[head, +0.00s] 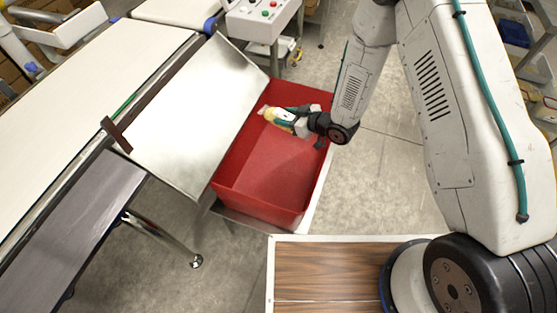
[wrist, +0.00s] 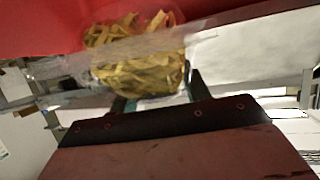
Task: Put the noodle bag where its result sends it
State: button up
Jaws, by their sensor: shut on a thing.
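The noodle bag (wrist: 140,72) is a clear bag with yellow ribbon noodles and a pale label. My gripper (wrist: 155,92) is shut on it, and it fills the upper middle of the wrist view. In the head view the bag (head: 272,114) shows small at the tip of my gripper (head: 290,121), over the far part of a red bin (head: 262,175). I cannot tell how high the bag is above the bin floor. The part of the bag between the fingers is hidden.
A metal chute (head: 190,115) slopes from the white belt (head: 85,75) to the bin's left side. A control box (head: 262,18) with buttons stands behind the bin. A grey conveyor (head: 65,215) lies at lower left. The visible bin floor looks empty.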

jog(key=o, duration=1.3)
jog(key=v, duration=0.8)
jog(key=shift+f, duration=0.15)
